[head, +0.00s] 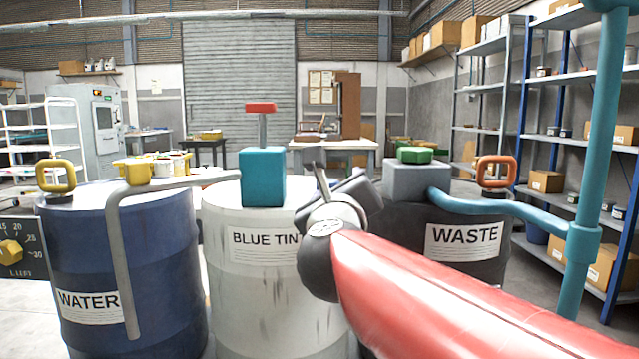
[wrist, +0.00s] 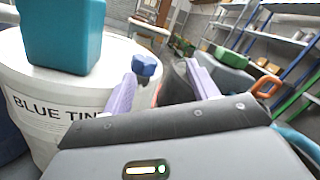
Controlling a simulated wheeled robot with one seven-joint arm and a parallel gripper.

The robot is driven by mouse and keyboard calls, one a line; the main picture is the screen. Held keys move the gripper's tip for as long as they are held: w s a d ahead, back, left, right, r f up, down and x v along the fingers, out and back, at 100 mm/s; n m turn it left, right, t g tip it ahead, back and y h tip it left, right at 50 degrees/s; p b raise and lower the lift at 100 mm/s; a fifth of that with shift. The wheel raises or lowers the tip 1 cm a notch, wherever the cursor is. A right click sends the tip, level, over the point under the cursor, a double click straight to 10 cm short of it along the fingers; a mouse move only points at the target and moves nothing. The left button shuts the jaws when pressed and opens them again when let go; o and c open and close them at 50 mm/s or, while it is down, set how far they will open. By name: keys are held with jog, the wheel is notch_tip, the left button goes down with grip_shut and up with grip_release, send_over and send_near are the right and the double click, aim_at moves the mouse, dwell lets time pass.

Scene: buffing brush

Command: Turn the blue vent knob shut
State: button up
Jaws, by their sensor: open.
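The blue vent knob (wrist: 145,66) is a small lobed cap on the white BLUE TINT drum (wrist: 60,105). It shows in the wrist view beyond my left fingertip, toward the gap between the fingers. My gripper (wrist: 162,74) is open, its two pale fingers apart with nothing visibly held. In the head view my gripper (head: 322,180) is over the right side of the BLUE TINT drum (head: 240,290), and the knob is hidden behind it or my arm. I cannot tell whether a finger touches the knob.
A teal pump block (head: 262,177) with a red-topped rod rises on the same drum, left of my gripper. The blue WATER drum (head: 150,270) stands left. The dark WASTE drum (head: 465,275) stands right, with a green knob (head: 415,155), orange handle (head: 496,171) and teal pipe (head: 510,207).

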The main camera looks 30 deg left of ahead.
notch_tip(320, 180, down, 4)
jog(key=w+d+n+g+y+p, duration=0.1)
jog(key=w+n+g+y+p, duration=0.3)
jog(key=g, duration=0.4)
jog(key=w+a+r+y+p, duration=0.1)
jog(key=a, duration=0.1)
jog(key=w+a+r+m+g+y+p, duration=0.1)
jog(key=a+y+p, duration=0.1)
jog(key=a, duration=0.1)
jog(key=w+a+r+m+y+p, duration=0.1)
jog(key=a, duration=0.1)
jog(key=shift+a+g, duration=0.4)
